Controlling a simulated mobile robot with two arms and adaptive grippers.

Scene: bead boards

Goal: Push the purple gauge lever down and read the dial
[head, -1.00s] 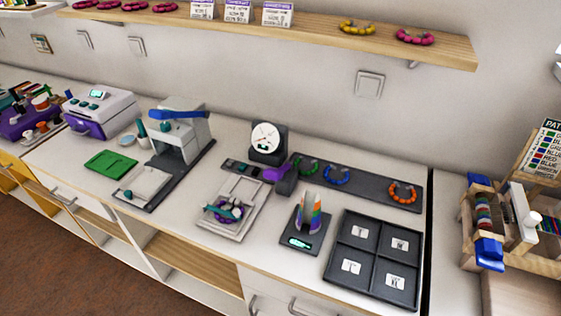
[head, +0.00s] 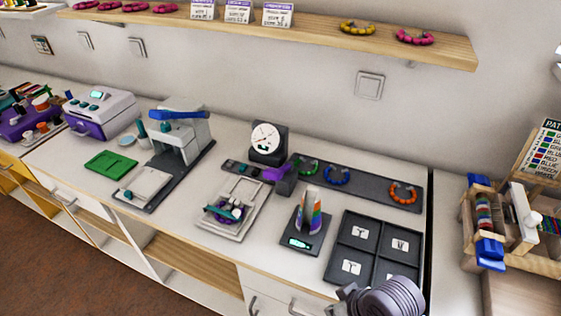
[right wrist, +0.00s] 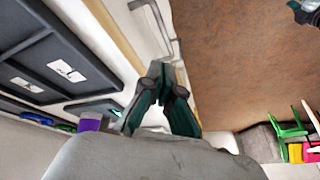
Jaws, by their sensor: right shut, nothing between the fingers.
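The gauge has a round white dial (head: 265,137) on a dark block at the back of the counter. Its marks and reading are too small to read. The purple lever (head: 276,173) sticks out in front of the gauge, close to the bracelet rack. My right gripper shows as a grey rounded body (head: 384,298) at the bottom edge of the head view, in front of the compartment tray and well away from the lever. In the right wrist view its teal fingers (right wrist: 166,72) are shut and empty over the counter's front edge. My left gripper is not seen.
A dark four-compartment tray (head: 344,237) and a rainbow cone (head: 311,210) on a dark base stand between my right gripper and the gauge. A dark rack (head: 370,185) with bracelets lies right of the lever. A wooden shelf (head: 310,33) hangs above.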

